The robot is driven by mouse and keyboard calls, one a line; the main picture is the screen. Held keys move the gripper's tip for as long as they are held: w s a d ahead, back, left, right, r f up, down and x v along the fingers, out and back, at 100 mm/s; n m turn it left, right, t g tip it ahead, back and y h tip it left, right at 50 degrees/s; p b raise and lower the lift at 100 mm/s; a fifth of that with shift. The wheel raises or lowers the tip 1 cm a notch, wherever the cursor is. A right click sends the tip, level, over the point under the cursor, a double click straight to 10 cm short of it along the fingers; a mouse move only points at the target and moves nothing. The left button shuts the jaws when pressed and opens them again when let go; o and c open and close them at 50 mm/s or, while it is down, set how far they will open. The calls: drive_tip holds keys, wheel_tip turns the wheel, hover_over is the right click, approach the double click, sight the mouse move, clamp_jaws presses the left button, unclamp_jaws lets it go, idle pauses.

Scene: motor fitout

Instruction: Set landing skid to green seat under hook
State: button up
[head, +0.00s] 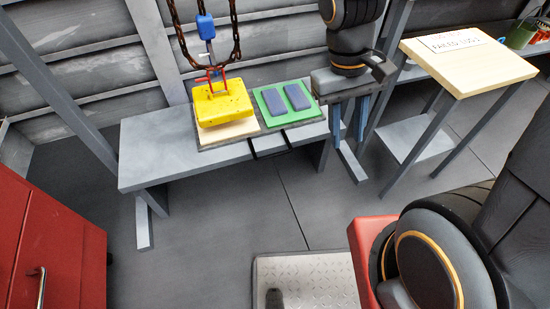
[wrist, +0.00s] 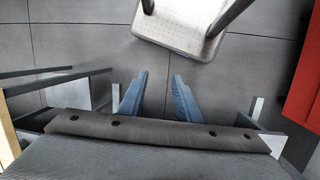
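A yellow block (head: 222,103) with a red shackle (head: 216,78) on top is at the hook and chain (head: 205,58), over a beige plate (head: 228,132) on the grey bench. I cannot tell whether it hangs or rests there. To its right lies a green seat (head: 268,119) carrying two dark blue pads (head: 285,98). No part is clearly recognisable as the landing skid. My gripper (head: 350,118) points down just right of the bench, beside the green seat. In the wrist view its blue fingers (wrist: 160,85) are apart with nothing between them.
The grey bench (head: 160,150) has bare room on its left. A wooden-topped stand (head: 470,65) with a label is at right. A red cabinet (head: 50,240) is at lower left. A metal tread plate (head: 305,280) is on the floor, with clear floor before the bench.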

drive_tip(key=w+a+f+n+h+b, duration=0.1)
drive_tip(key=w+f+n+h+b, duration=0.1)
drive_tip(key=f+b, duration=0.4)
drive_tip(key=w+a+f+n+h+b, duration=0.1)
drive_tip(key=w+a+f+h+b, duration=0.1)
drive_tip(key=f+b, duration=0.4)
drive_tip(key=n+t+h+b, duration=0.75)
drive_tip(key=t+b, duration=0.35)
drive_tip(key=b, duration=1.3)
approach(271, 157)
drive_tip(key=shift+n+y, duration=0.25)
drive_tip(key=shift+y, duration=0.1)
drive_tip(key=x, duration=0.4)
drive_tip(key=shift+d+r, duration=0.15)
drive_tip(key=shift+d, duration=0.25)
drive_tip(key=b+x, duration=0.3)
drive_tip(key=x, duration=0.4)
drive_tip(key=shift+w+d, duration=0.15)
drive_tip(key=shift+w, duration=0.15)
clamp_jaws()
